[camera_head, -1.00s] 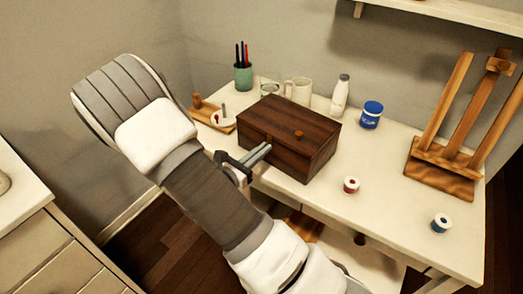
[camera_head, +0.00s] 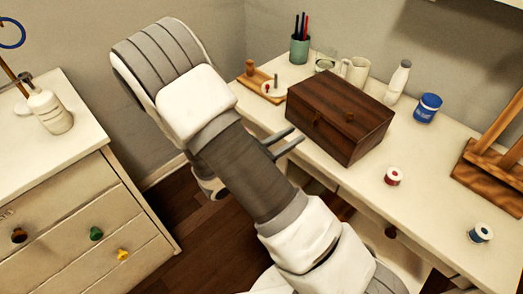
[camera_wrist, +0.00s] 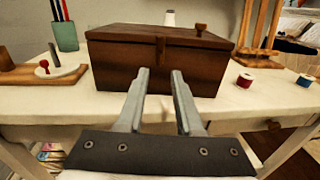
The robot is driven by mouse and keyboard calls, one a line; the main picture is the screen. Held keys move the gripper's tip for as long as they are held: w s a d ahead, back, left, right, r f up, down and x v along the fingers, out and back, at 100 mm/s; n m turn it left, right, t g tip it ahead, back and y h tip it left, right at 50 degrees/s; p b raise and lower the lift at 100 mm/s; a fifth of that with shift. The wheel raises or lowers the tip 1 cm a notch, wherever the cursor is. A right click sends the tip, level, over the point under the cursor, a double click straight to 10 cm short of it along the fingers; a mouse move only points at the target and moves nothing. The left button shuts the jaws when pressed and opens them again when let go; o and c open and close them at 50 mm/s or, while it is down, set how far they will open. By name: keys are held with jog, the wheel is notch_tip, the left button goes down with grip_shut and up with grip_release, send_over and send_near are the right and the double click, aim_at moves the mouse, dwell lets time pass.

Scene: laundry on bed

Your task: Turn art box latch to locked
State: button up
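The art box (camera_head: 345,135) is a dark brown wooden box with its lid shut, on the white desk. It also shows in the wrist view (camera_wrist: 120,65). A small upright wooden latch (camera_wrist: 160,50) is on the middle of its front, and a round knob (camera_wrist: 201,29) is on the lid's right part. My gripper (camera_wrist: 160,76) is open and empty, its two grey fingers pointing at the box front just below the latch. In the head view my gripper (camera_head: 298,139) is in front of the box, apart from it.
Around the box on the desk (camera_head: 425,165) are a green pen cup (camera_head: 300,48), a mug (camera_head: 355,70), a white bottle (camera_head: 398,80), a blue jar (camera_head: 427,107), a red spool (camera_head: 392,176), a blue spool (camera_head: 480,233) and an easel (camera_head: 490,175). A dresser (camera_head: 70,190) stands left.

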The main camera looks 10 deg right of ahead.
jog(key=p+v, duration=0.1)
jog(key=v, duration=1)
jog(key=s+d+r+m+g+y, duration=0.85)
jog(key=s+r+m+y, duration=0.35)
jog(key=m, duration=0.5)
notch_tip(320, 180, up, 22)
jog(key=a+m+t+y+p, duration=0.2)
jog(key=m+t+y+p, duration=0.2)
jog(key=p, duration=0.9)
jog(key=shift+s+r+m+t+p, duration=0.2)
jog(key=shift+s+m+t+p, duration=0.15)
jog(key=shift+m+t, duration=0.7)
